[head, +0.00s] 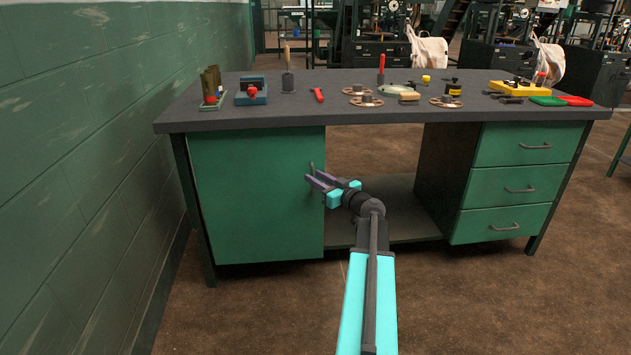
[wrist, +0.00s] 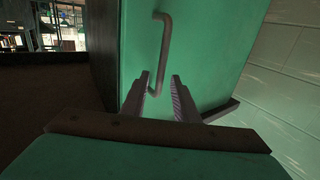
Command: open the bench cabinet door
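The bench cabinet door (head: 250,195) is a flat green panel at the left of the workbench; it looks shut. Its dark bar handle (head: 312,167) is upright near the door's right edge. In the wrist view the handle (wrist: 165,42) stands out from the green door (wrist: 215,50). My gripper (head: 314,178) is at the handle's lower part, its purple-grey fingers pointing at the door. In the wrist view my gripper (wrist: 161,76) is open, and the handle's lower end shows in the gap between the fingers. I cannot tell whether a finger touches it.
The grey bench top (head: 240,115) carries several tools and parts. An open knee space with a low shelf (head: 395,232) lies right of the cabinet, then green drawers (head: 520,185). A green brick wall (head: 90,180) stands to the left. Floor in front of the door is clear.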

